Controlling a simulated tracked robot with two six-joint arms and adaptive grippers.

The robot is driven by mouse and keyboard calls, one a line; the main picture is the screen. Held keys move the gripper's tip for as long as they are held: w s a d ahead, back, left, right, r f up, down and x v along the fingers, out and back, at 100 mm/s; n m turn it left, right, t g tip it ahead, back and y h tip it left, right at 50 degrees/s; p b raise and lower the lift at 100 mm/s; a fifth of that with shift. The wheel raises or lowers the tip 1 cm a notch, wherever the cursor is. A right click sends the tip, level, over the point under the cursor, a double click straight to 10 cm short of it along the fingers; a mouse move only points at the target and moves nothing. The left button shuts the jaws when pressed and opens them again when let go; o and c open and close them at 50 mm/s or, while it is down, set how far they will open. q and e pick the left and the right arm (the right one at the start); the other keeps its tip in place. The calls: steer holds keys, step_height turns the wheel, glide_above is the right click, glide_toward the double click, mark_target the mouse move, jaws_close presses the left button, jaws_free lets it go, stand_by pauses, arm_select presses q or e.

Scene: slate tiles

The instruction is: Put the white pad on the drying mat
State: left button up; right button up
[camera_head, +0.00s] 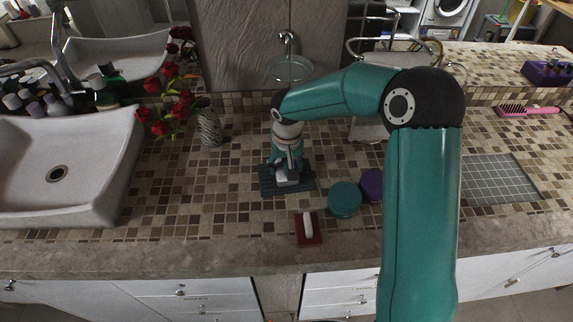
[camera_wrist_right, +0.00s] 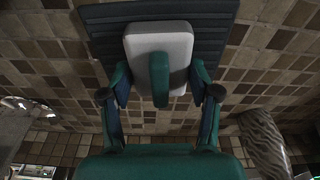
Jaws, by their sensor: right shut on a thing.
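The white pad (camera_wrist_right: 137,47) is a pale rounded block with a teal grip bar on top. My right gripper (camera_wrist_right: 160,80) is shut on it, one finger at each side in the wrist view. In the head view the pad (camera_head: 287,180) shows small below my right gripper (camera_head: 287,166). The drying mat, a dark ribbed rectangle (camera_head: 303,187), lies on the counter directly under the pad; it also shows in the wrist view (camera_wrist_right: 215,22). I cannot tell whether the pad touches the mat or hangs just above it. My left gripper is not in view.
A red block with a white bar (camera_head: 309,238) lies near the counter's front edge. A teal round tin (camera_head: 344,200) and a purple one (camera_head: 372,186) stand right of the mat. A patterned vase (camera_head: 210,129) with red flowers stands left. A grey grid panel (camera_head: 500,178) lies right.

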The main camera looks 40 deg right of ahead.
mark_target(287, 167)
steer(key=shift+f, duration=0.35)
steer(key=o, duration=1.1)
steer(key=r, duration=0.3)
steer(key=s+r, duration=0.1)
steer(key=r, duration=0.3)
steer(key=r+b, duration=0.1)
steer(key=r, duration=0.3)
steer(key=shift+s+a, duration=0.2)
steer(key=shift+a, duration=0.15)
steer(key=shift+s+r, duration=0.1)
steer(key=shift+r, duration=0.4)
